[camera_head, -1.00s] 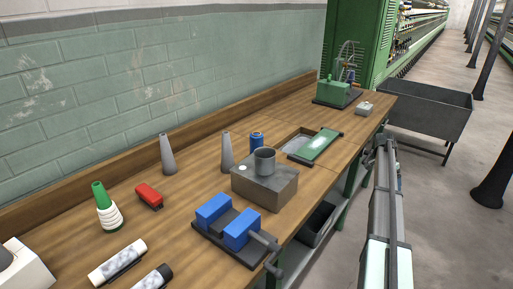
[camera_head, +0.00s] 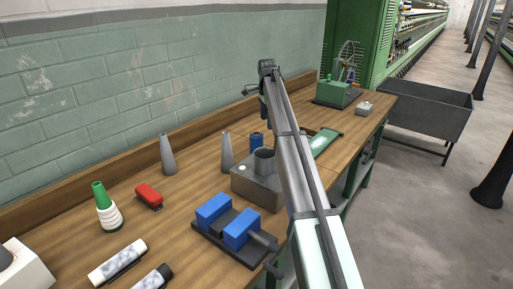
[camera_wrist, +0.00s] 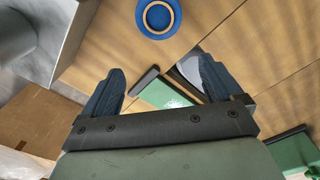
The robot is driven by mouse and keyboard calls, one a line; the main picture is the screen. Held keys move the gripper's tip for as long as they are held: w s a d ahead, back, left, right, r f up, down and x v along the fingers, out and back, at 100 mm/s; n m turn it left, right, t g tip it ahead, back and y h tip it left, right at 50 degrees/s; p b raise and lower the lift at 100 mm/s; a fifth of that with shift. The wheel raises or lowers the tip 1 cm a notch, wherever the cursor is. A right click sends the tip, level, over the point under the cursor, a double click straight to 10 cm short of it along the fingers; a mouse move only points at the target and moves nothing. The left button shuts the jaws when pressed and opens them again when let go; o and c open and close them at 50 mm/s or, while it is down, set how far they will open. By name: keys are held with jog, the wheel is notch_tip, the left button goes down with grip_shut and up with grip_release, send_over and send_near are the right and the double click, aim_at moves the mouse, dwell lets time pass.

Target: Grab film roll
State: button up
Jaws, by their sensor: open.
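A blue roll (camera_head: 257,141) stands upright on the wooden bench behind the grey metal block, partly hidden by my arm; it looks like the film roll. In the wrist view the roll (camera_wrist: 159,34) shows from above as a blue disc with a tan ring, at the top, beyond the fingers and a little left of centre between them. My gripper (camera_wrist: 165,88) is open and empty, its two dark fingers apart. In the head view the gripper hangs from the raised arm end above the roll, and its fingers are hard to make out.
The grey block (camera_head: 256,187) with a grey cup (camera_head: 264,160) stands close in front of the roll. A grey cone (camera_head: 227,151) is to its left. A green panel (camera_head: 324,141) lies to its right. A blue vise-like tool (camera_head: 236,227) sits in front.

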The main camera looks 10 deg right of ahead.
aim_at(255, 134)
jog(key=a, duration=0.2)
jog(key=a+r, duration=0.1)
jog(key=a, duration=0.1)
jog(key=shift+s+a+r, duration=0.15)
jog(key=shift+a+r, duration=0.05)
jog(key=shift+a, duration=0.35)
jog(key=shift+a+f, duration=0.1)
jog(key=shift+f, duration=0.05)
notch_tip(255, 134, down, 8)
jog(key=shift+r, duration=0.1)
jog(key=shift+d+f, duration=0.2)
jog(key=shift+f, duration=1.2)
jog(key=shift+d+f, duration=0.15)
jog(key=shift+f, duration=1.2)
jog(key=c, duration=1.3)
jog(key=shift+o, duration=0.2)
